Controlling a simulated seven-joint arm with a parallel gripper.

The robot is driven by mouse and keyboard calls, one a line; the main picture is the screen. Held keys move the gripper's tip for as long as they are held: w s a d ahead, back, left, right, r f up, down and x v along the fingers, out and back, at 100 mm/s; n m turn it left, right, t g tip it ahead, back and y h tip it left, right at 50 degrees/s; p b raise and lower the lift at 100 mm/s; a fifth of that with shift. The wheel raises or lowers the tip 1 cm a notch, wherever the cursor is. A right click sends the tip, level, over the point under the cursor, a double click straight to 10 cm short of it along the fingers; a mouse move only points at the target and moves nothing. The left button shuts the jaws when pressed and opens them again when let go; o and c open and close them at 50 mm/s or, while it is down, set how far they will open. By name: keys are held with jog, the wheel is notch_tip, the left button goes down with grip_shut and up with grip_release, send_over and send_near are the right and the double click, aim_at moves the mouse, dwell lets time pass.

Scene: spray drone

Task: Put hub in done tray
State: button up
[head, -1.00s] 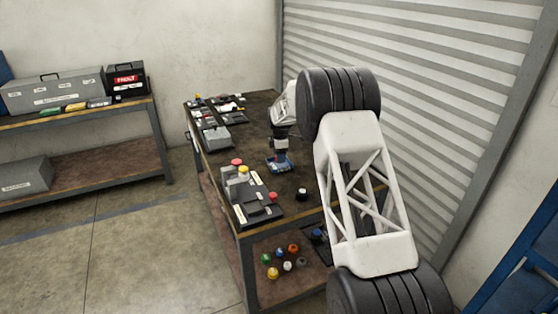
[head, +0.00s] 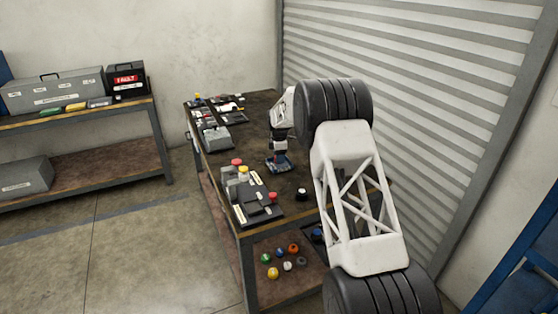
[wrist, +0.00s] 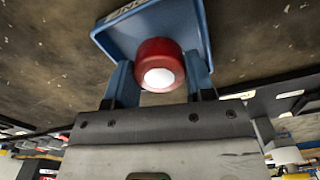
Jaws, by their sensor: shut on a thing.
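A red round hub (wrist: 160,68) with a white face is between the blue fingers of my gripper (wrist: 158,85) in the wrist view. The fingers are shut on it. A blue tray (wrist: 198,25) lies just beyond the hub; its cut-off, upside-down label seems to read DONE. The hub overlaps the tray in this view, and I cannot tell whether it touches the tray floor. In the head view my gripper (head: 279,158) points down at the blue tray (head: 285,169) on the dark tabletop. The hub is not discernible there.
The workbench (head: 300,215) holds a black board (head: 258,210) with red and yellow caps nearer the front, and grey parts (head: 215,138) to the left. A black, white-topped part (head: 301,194) stands right of the board. Several coloured parts (head: 272,272) lie on the lower shelf.

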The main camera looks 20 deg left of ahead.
jog(key=shift+f, duration=0.8)
jog(key=shift+f, duration=0.15)
jog(key=o, duration=0.8)
jog(key=shift+c, duration=0.2)
notch_tip(320, 180, up, 12)
dwell(0.7)
